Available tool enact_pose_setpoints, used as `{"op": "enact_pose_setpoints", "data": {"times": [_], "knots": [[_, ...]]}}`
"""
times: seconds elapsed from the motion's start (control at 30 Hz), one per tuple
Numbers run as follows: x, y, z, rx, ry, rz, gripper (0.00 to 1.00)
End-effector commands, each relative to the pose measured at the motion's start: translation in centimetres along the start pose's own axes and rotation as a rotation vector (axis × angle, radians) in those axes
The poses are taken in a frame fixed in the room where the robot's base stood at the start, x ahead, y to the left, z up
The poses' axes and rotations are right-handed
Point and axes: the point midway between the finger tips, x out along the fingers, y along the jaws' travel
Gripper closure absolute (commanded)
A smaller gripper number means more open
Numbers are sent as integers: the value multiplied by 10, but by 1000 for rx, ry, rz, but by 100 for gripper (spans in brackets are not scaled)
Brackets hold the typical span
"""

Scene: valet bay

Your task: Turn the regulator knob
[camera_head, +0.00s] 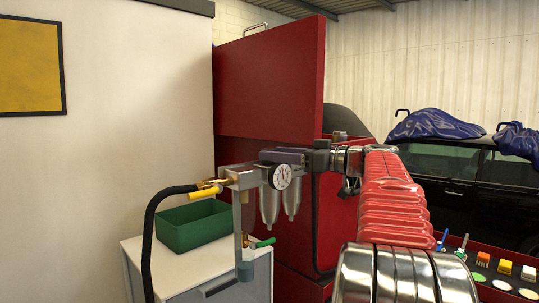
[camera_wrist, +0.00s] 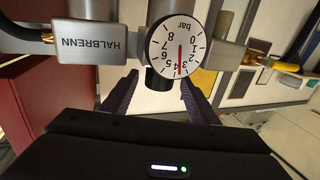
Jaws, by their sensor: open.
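The regulator has a round white gauge (camera_wrist: 178,46) marked "bar", upside down in the wrist view, with a red needle near the 3 to 4 marks. The gauge also shows in the head view (camera_head: 281,177). The regulator knob (camera_wrist: 157,82), a dark cylinder partly hidden by the gauge, shows between the fingers of my gripper (camera_wrist: 160,86). The fingers are open, one on each side, with visible gaps between them and the knob. In the head view my gripper (camera_head: 281,155) is level at the top of the regulator and hides the knob.
A black hose (camera_head: 148,240) and yellow-handled valve (camera_head: 204,193) are left of the regulator. A green bin (camera_head: 192,225) sits on a white cabinet (camera_head: 196,262). The red cabinet (camera_head: 265,85) stands close behind. A tray of small coloured items (camera_head: 500,270) is at lower right.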

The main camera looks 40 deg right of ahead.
Motion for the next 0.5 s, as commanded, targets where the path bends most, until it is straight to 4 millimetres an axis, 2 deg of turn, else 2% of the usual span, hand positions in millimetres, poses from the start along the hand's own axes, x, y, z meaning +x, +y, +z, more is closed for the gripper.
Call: {"op": "enact_pose_setpoints", "data": {"times": [0.1, 0.2, 0.5], "knots": [[16, 0, 0, 0, 0, -2, 46], [24, 0, 0, 0, 0, -1, 46], [28, 0, 0, 0, 0, 0, 46]]}}
